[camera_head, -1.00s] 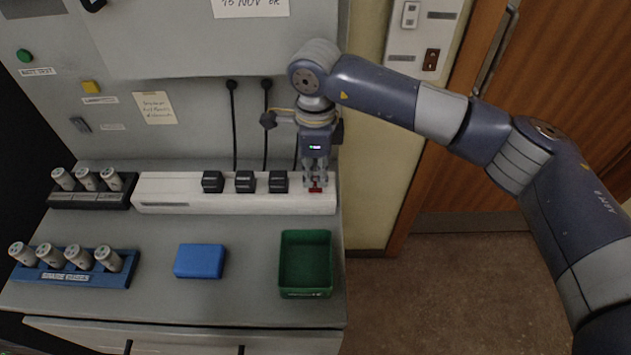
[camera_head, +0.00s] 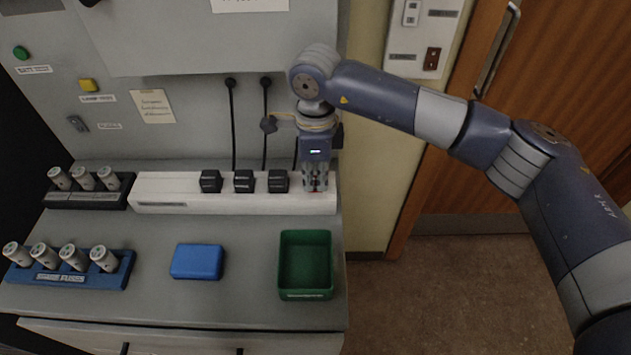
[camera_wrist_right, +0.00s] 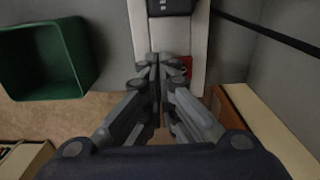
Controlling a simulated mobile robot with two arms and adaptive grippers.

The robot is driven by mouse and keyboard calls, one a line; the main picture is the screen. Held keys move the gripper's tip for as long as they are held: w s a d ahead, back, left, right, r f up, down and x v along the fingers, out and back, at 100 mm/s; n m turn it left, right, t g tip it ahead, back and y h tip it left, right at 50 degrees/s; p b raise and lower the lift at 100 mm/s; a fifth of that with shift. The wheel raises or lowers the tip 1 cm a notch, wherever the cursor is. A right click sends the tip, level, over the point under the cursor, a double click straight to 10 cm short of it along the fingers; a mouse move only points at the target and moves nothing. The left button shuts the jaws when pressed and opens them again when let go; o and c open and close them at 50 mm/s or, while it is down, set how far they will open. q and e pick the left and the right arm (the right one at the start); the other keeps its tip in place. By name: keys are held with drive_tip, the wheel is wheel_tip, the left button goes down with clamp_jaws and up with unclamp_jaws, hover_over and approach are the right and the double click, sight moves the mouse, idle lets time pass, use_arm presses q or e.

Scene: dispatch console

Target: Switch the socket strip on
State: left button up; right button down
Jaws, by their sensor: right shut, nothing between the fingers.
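The white socket strip (camera_head: 165,190) lies along the back of the console top, with several black plugs (camera_head: 244,181) in it. My right gripper (camera_head: 315,188) is over the strip's right end, pointing down, and hides most of the red switch there. In the right wrist view the gripper (camera_wrist_right: 154,62) is shut and empty, its fingertips at the strip (camera_wrist_right: 200,45). Part of the red switch (camera_wrist_right: 184,66) shows just right of the fingertips. I cannot tell whether they touch it or which way it is set. My left gripper is not in view.
A green bin (camera_head: 305,293) and a blue box (camera_head: 197,261) stand in front of the strip. A blue rack (camera_head: 70,277) and a black rack (camera_head: 85,199) hold grey cylinders at left. Cables hang behind the strip. A wooden door (camera_head: 545,100) is at right.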

sight(315, 188)
drive_tip(key=shift+f, duration=0.15)
drive_tip(key=shift+r+p, duration=1.2)
drive_tip(key=shift+r, duration=2.4)
drive_tip(key=shift+f, duration=0.1)
